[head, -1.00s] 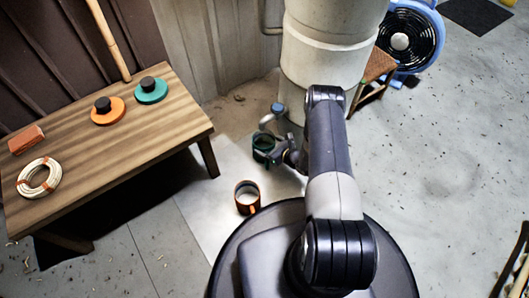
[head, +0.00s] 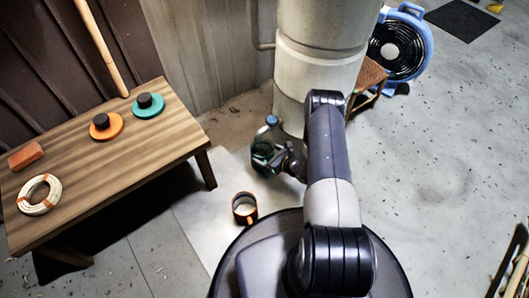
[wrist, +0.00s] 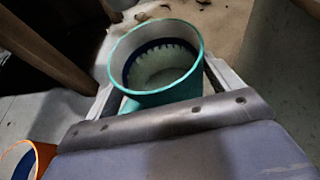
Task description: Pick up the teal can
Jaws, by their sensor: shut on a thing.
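The teal can (wrist: 165,97) is large in the wrist view. It is open at the top, with a dark blue band and pale contents inside. My gripper (wrist: 158,66) is shut on it, with one finger against each side. In the head view the teal can (head: 261,153) is small and dark at the end of my arm, left of my gripper (head: 271,157). The can's base is hidden, so I cannot tell whether it touches the floor.
An orange can (head: 245,208) stands nearby on a pale floor sheet (head: 215,222). It shows at the lower left of the wrist view (wrist: 40,158). A wooden table (head: 110,165) is to the left. A concrete pillar (head: 320,60) stands close behind. The right floor is mostly clear.

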